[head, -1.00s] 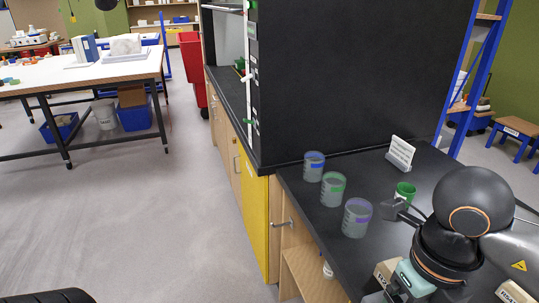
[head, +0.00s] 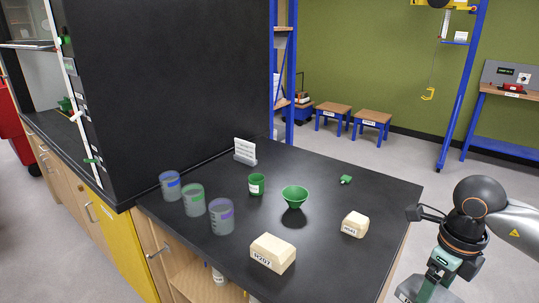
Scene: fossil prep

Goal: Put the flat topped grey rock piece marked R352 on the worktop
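No grey flat-topped rock marked R352 is visible in the head view. On the black worktop (head: 325,222) lie two cream rock pieces with labels. The larger rock (head: 273,252) is near the front edge, and its label looks like R207. The smaller rock (head: 355,223) is near the right edge, and its label is too small to read surely. My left gripper is not in view.
Three grey jars with blue (head: 170,186), green (head: 194,200) and purple (head: 221,216) bands line the worktop's left side. A green cup (head: 256,184), green bowl (head: 295,196), small green piece (head: 346,180) and white card stand (head: 245,152) are behind.

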